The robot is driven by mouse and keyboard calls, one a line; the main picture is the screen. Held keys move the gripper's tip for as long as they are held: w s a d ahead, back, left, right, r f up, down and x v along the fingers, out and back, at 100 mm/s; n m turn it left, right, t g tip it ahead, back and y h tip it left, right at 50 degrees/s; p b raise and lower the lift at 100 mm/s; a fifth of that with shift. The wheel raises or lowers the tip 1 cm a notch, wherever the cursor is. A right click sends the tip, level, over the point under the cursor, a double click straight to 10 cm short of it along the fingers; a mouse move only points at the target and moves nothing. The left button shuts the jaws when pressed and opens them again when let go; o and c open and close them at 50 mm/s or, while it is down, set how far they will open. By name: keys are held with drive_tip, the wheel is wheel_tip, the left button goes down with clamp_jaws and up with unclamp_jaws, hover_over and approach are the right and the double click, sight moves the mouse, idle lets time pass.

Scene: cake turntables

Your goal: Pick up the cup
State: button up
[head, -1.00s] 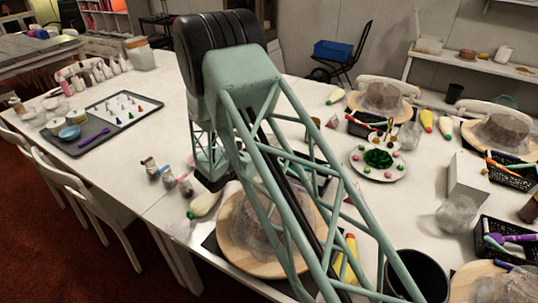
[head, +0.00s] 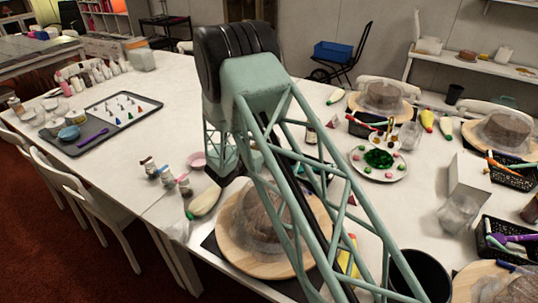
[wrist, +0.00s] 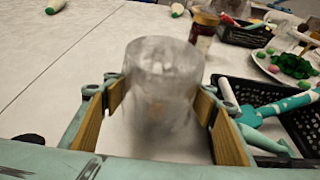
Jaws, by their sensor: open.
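A clear, slightly frosted cup (wrist: 165,75) stands upright on the white table in the middle of the wrist view. My gripper (wrist: 160,98) is open, with one wood-coloured finger pad on each side of the cup. The cup is between the fingers, and a gap shows on at least the right side. Whether the left finger touches it I cannot tell. In the head view my arm hides the gripper and this cup.
A black basket (wrist: 265,105) with teal-handled tools is close on the right of the gripper. A dark bottle (wrist: 203,32) stands just behind the cup. Cake turntables (head: 238,253) and a plate with green decoration (head: 378,174) surround my arm. The table left of the cup is mostly clear.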

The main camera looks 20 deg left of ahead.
drive_tip(key=shift+c, duration=0.2)
drive_tip(key=c, duration=0.7)
drive_tip(key=shift+r, duration=0.1)
drive_tip(key=shift+r+p, duration=0.9)
drive_tip(key=shift+r, duration=4.05)
